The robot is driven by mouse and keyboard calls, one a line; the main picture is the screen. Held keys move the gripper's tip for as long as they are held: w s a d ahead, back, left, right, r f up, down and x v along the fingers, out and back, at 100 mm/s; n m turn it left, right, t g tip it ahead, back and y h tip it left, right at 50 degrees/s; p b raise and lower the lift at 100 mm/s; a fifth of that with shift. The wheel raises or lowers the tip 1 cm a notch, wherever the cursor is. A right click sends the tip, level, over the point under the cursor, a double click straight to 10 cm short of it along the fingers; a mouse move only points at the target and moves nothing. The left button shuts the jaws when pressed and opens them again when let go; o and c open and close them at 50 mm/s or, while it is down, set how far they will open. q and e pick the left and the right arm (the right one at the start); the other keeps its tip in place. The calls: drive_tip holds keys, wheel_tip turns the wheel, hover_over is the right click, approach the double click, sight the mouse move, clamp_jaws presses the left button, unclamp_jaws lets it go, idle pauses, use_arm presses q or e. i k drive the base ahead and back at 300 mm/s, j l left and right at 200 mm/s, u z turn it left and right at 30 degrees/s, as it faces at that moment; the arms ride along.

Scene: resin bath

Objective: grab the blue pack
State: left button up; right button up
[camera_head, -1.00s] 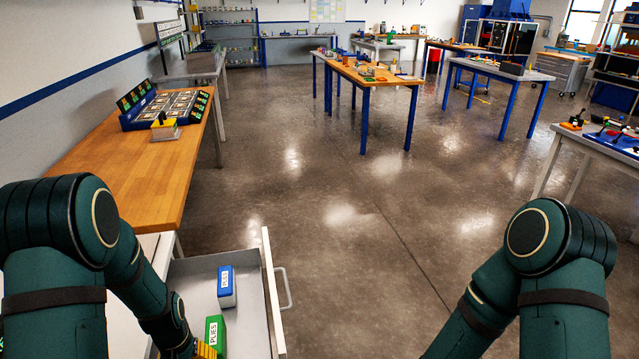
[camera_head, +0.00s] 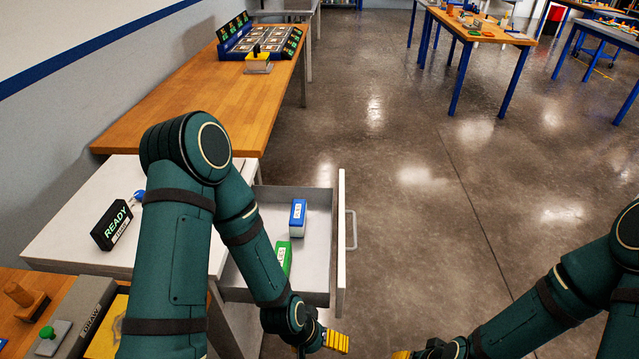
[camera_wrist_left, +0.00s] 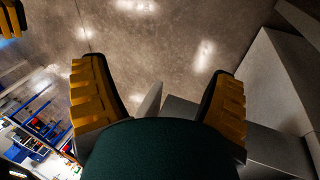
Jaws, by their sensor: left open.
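The blue pack (camera_head: 298,217) with a white label stands in the open grey drawer (camera_head: 339,240), near its back right. A green pack (camera_head: 283,258) is in front of it in the same drawer, partly hidden by my left arm. My left gripper (camera_head: 335,341) has yellow fingers and is outside the drawer, in front of it and apart from both packs. In the left wrist view its fingers (camera_wrist_left: 155,80) are spread with nothing between them. My right gripper (camera_head: 402,355) shows only a yellow tip at the bottom edge; its jaws cannot be judged.
A black READY sign (camera_head: 112,225) stands on the white cabinet top (camera_head: 65,235). A wooden bench (camera_head: 190,115) with a blue rack (camera_head: 262,45) runs behind. The drawer's front panel and handle (camera_head: 351,229) stick out.

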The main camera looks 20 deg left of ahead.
sight(298, 217)
drive_tip(key=i+l+z, duration=0.1)
drive_tip(key=z, duration=0.8)
drive_tip(key=i, duration=1.5)
drive_tip(key=i+u, duration=0.45)
drive_tip(key=i+l+u, duration=0.2)
drive_tip(key=i+u, duration=0.2)
